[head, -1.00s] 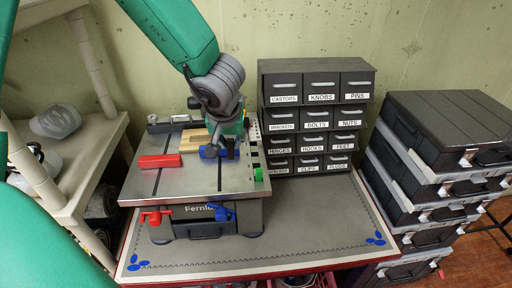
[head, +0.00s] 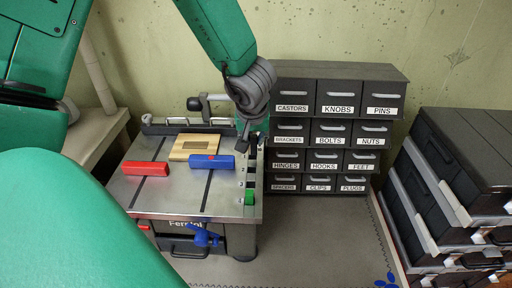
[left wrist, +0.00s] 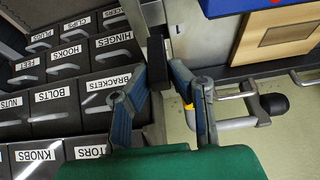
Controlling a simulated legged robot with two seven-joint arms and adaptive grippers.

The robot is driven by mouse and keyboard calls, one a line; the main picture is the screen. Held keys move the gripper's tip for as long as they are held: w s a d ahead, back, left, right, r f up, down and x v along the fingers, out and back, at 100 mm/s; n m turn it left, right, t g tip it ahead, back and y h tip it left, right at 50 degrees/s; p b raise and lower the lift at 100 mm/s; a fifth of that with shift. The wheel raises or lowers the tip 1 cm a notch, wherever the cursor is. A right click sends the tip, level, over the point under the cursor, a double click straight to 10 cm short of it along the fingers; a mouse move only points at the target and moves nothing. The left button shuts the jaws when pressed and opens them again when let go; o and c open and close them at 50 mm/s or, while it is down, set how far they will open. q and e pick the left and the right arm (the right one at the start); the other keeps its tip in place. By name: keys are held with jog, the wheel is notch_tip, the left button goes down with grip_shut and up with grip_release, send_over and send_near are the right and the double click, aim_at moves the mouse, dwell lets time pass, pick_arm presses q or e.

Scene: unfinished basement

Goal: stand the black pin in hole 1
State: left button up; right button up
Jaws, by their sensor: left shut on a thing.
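My left gripper (head: 246,136) hangs over the right edge of the metal machine table, beside the right end of a blue block (head: 210,162). In the left wrist view its two fingers (left wrist: 158,82) close on a dark upright bar, which I take for the black pin (left wrist: 157,100). The pin's lower end is not clear in the head view. A pale numbered strip (head: 250,178) runs along the table's right edge below the gripper. Its far end, where hole 1 may be, is mostly hidden by the gripper. A green block (head: 249,197) stands near the strip's front end. My right gripper is not in view.
A labelled drawer cabinet (head: 338,128) stands close right of the gripper. Stacked black cases (head: 458,190) stand far right.

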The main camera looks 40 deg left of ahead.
aim_at(253, 149)
pick_arm(q)
jog(key=x, duration=0.2)
jog(key=b+x, duration=0.1)
jog(key=x, duration=0.1)
jog(key=shift+s+d+f, duration=0.15)
jog(key=shift+s, duration=0.25)
grip_shut()
jog(key=shift+s+f+b, duration=0.1)
jog(key=shift+f+b, duration=0.2)
jog(key=shift+s, duration=0.1)
jog(key=o, duration=0.7)
grip_release()
jog(key=shift+o, duration=0.7)
jog(key=shift+r, duration=0.1)
